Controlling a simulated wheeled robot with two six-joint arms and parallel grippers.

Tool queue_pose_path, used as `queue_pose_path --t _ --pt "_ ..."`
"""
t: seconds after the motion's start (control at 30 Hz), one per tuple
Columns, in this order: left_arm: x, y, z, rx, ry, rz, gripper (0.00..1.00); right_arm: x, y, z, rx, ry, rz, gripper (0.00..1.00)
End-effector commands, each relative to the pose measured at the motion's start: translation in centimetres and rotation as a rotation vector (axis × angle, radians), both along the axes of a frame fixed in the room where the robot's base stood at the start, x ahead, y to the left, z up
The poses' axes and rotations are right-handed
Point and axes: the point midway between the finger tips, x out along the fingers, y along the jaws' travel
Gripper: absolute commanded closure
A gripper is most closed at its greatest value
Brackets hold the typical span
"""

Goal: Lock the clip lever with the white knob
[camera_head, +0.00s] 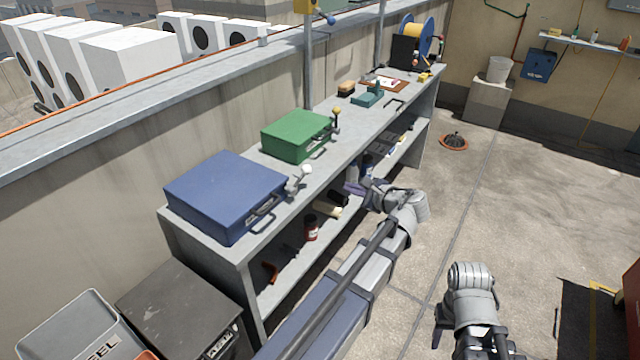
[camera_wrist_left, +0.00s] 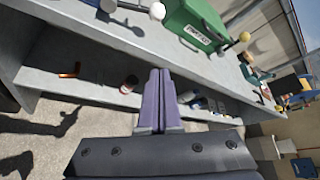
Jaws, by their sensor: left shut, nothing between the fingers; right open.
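The lever with the white knob (camera_head: 306,170) stands at the front right corner of the blue case (camera_head: 222,190) on the grey bench, its knob raised. The white knob also shows at the top of the left wrist view (camera_wrist_left: 157,11). My left gripper (camera_head: 354,188) has its purple fingers closed together and empty, in front of the bench edge, apart from the knob and to its right. The fingers also show in the left wrist view (camera_wrist_left: 160,85). My right gripper (camera_head: 440,333) is low at the lower right, away from the bench, open; its fingers are hard to make out.
A green case (camera_head: 290,140) with a yellow-knobbed lever (camera_head: 337,112) stands further along the bench. The lower shelf holds a red jar (camera_head: 311,230) and other items. A dark box (camera_head: 180,305) and grey bin (camera_head: 70,330) stand at the near end. Floor to the right is open.

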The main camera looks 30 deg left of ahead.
Motion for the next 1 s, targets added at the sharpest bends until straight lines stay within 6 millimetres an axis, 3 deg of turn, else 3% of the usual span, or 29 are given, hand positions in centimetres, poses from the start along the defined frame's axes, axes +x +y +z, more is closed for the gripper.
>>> queue_pose_path --t 0.3,0.47,0.93,1.0 --pt "0.0 0.1 0.1 0.004 0.001 -0.001 1.00 0.0 0.0 0.0 0.000 0.000 0.000 0.50" --pt "0.6 1.1 -0.6 0.003 0.000 0.001 1.00 0.0 0.0 -0.7 0.000 0.000 0.000 0.50" --pt "4.1 8.8 -4.2 0.002 0.000 0.003 1.00 0.0 0.0 -4.2 0.000 0.000 0.000 0.50" --pt "3.2 9.4 -2.5 0.002 0.000 0.002 1.00 0.0 0.0 -2.6 0.000 0.000 0.000 0.50"
